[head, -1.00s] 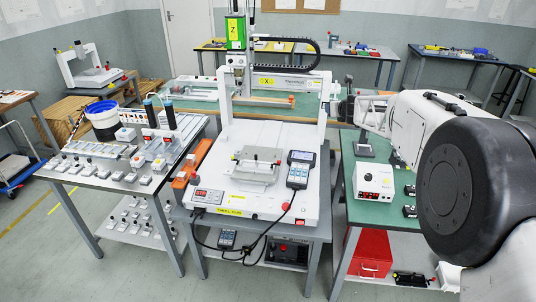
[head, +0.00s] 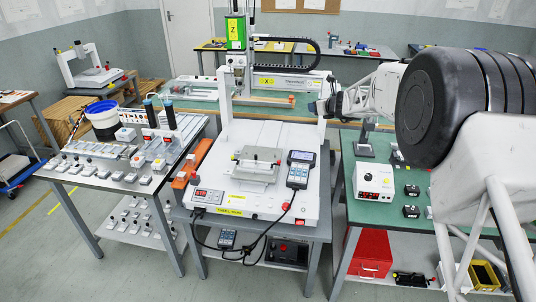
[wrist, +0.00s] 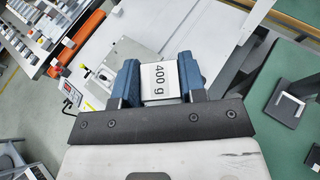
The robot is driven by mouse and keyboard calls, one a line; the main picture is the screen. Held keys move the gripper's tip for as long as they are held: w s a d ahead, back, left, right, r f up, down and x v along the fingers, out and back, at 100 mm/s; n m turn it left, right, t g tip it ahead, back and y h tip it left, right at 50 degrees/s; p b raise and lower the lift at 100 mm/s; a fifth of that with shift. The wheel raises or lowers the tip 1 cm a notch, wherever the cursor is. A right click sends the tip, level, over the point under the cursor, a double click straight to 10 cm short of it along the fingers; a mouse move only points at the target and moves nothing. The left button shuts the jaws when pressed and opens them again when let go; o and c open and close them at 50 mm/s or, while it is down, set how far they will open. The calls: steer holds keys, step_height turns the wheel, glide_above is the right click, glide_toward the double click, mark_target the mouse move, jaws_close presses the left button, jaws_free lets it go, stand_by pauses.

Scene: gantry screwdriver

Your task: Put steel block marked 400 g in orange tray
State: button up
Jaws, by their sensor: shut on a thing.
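The steel block marked 400 g (wrist: 160,84) sits between the two blue fingers of my gripper (wrist: 158,72) in the wrist view, its white label facing the camera. My gripper is shut on it. In the head view, my gripper (head: 327,107) shows small and dark at the right upright of the white gantry machine; the block cannot be made out there. A long orange piece (head: 184,176), perhaps the orange tray, lies between the left table and the machine. It also shows at upper left in the wrist view (wrist: 82,42), apart from my gripper. Its inside is not clear.
The white gantry machine (head: 240,205) stands in the middle, with a grey fixture and a handheld pendant (head: 299,169) on its bed. The left table (head: 85,172) holds many small blocks and a blue-rimmed bucket (head: 103,122). A green table (head: 360,205) stands at right.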

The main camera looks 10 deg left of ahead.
steer(key=shift+w+a+n, duration=0.5)
steer(key=shift+w+a, duration=0.2)
steer(key=shift+a, duration=0.4)
steer(key=n+g+y, duration=0.5)
steer(key=n+g, duration=0.4)
steer(key=g, duration=0.1)
glide_above(268, 152)
step_height(268, 152, down, 17)
steer(key=shift+s, duration=0.2)
steer(key=shift+f, duration=2.4)
steer(key=shift+f, duration=2.35)
